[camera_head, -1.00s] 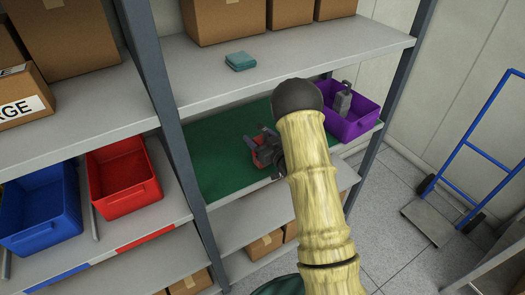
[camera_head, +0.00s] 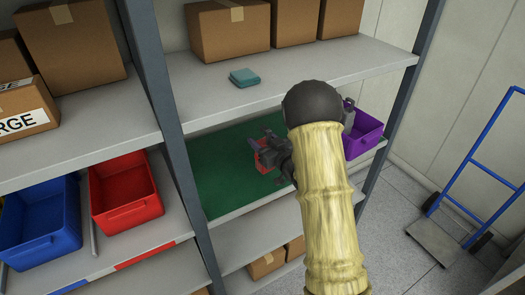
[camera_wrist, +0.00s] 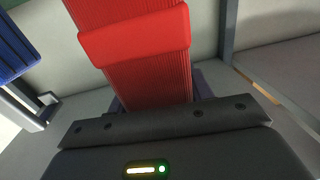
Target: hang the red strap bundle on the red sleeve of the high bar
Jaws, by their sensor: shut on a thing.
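The red strap bundle (camera_wrist: 145,60) fills the upper middle of the wrist view, ribbed with a smooth red band around it. My gripper (camera_wrist: 165,112) is shut on its lower end. In the head view my gripper (camera_head: 268,148) is over the green mat, with a small part of the red bundle (camera_head: 264,158) showing beside the dark fingers. My forearm hides the area to the right. I cannot make out the high bar or its red sleeve in either view.
The green mat (camera_head: 222,178) lies on the middle shelf, under an upper shelf (camera_head: 320,82) with boxes and a teal cloth (camera_head: 248,77). A purple bin (camera_head: 365,138) stands right.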

